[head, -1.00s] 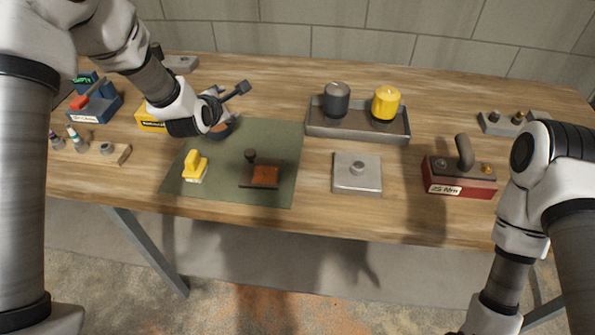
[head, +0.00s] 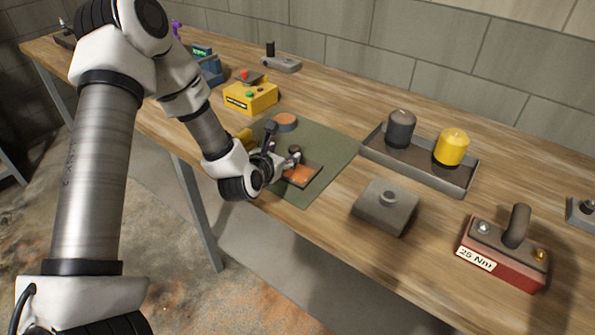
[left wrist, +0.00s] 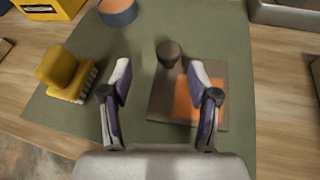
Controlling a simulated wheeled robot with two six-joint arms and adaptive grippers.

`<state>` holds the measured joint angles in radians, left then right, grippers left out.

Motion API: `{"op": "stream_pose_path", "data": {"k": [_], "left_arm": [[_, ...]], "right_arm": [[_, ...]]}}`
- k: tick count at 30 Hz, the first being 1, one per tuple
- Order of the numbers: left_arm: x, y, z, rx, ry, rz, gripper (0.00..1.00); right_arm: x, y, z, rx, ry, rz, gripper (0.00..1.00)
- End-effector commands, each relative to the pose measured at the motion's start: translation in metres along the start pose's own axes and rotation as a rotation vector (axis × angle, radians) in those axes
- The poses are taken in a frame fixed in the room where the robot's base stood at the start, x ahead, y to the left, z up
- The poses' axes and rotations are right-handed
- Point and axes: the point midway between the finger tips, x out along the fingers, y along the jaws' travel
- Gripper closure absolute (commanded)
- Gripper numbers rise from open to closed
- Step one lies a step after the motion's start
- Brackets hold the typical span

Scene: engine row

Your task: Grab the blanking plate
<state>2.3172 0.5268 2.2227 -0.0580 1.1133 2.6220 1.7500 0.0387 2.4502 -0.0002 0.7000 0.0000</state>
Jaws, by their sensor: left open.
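A dark square plate (head: 302,174) with an orange patch and an upright dark knob, which looks like the blanking plate, lies on the green mat (head: 333,150). In the left wrist view the plate (left wrist: 218,112) is at centre right, its knob (left wrist: 169,52) ahead of and between the fingertips. My left gripper (head: 281,146) is low over the mat at the plate's left side. In the left wrist view it (left wrist: 159,68) is open and empty, with its right finger hiding some of the plate. My right gripper is not in view.
A yellow brush (left wrist: 66,74) stands left of the fingers on the mat. A round orange-topped tin (head: 285,121) is behind.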

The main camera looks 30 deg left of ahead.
Motion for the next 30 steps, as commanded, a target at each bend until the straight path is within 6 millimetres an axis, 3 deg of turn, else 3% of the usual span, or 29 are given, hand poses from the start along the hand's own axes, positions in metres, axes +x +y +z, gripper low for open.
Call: {"op": "stream_pose_path", "data": {"k": [10, 17, 18, 23, 30], "left_arm": [[0.054, -0.005, 0.0, 0.005, 0.001, -0.001, 0.39], [0.061, -0.005, -0.002, 0.002, 0.001, -0.002, 0.39], [0.061, -0.005, -0.002, 0.002, 0.001, -0.002, 0.43], [0.061, -0.005, -0.001, 0.002, 0.0, -0.002, 0.99], [0.061, -0.005, 0.0, 0.002, -0.002, -0.001, 1.0]], "right_arm": [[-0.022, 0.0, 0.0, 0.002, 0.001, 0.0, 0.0], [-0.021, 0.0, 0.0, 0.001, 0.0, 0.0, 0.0], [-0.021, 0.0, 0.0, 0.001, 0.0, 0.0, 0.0], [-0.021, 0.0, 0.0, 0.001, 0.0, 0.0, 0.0], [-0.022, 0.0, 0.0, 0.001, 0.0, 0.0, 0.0]]}}
